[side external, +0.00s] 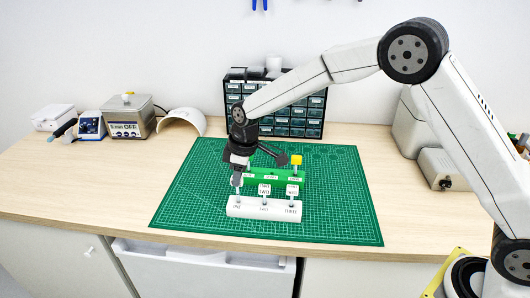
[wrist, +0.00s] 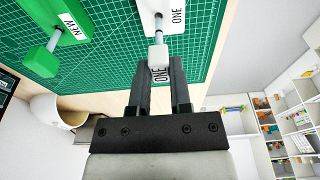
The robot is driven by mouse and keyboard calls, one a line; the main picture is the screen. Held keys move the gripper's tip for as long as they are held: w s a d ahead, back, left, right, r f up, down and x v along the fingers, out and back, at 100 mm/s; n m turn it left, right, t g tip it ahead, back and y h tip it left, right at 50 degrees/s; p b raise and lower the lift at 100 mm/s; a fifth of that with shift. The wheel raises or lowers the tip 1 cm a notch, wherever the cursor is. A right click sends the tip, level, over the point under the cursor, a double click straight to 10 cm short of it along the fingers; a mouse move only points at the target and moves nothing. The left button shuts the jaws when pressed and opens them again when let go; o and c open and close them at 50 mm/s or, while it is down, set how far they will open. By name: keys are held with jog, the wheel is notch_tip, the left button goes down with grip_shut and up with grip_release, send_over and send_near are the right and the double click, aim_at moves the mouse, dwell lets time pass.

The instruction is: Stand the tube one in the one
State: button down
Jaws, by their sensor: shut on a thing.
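My gripper (wrist: 160,88) is shut on tube one, a pale piece with a square head marked ONE (wrist: 160,73). In the side view my gripper (side external: 237,181) points down over the left end of the white block (side external: 250,211), marked ONE at that end. The white block also shows in the wrist view (wrist: 172,20). The tube's thin stem runs toward the ONE position. I cannot tell whether its tip is in the hole or just above it. Tubes marked TWO (side external: 264,189) and THREE (side external: 292,190) stand upright in the block.
A green block (side external: 285,178) lies behind the white one, with a yellow-topped piece (side external: 296,160) at its right end. The green cutting mat (side external: 340,200) has free room right. A drawer cabinet (side external: 313,115) stands behind.

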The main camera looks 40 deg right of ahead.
jog(key=shift+f, duration=1.35)
dwell(1.1)
jog(key=shift+c, duration=2.3)
grip_release()
notch_tip(320, 180, up, 8)
jog(key=s+d, duration=0.1)
jog(key=shift+f, duration=0.15)
jog(key=s+d+f+m, duration=0.1)
jog(key=s+d+m, duration=0.2)
jog(key=s, duration=0.5)
jog(key=s+d+f+m+h, duration=0.1)
jog(key=s+d+m, duration=0.2)
jog(key=s+d, duration=0.2)
jog(key=s+d+f+m+t, duration=0.1)
jog(key=s+d, duration=0.3)
jog(key=s, duration=0.7)
jog(key=shift+d+f+m, duration=0.2)
jog(key=shift+f+m, duration=0.3)
jog(key=shift+m, duration=0.4)
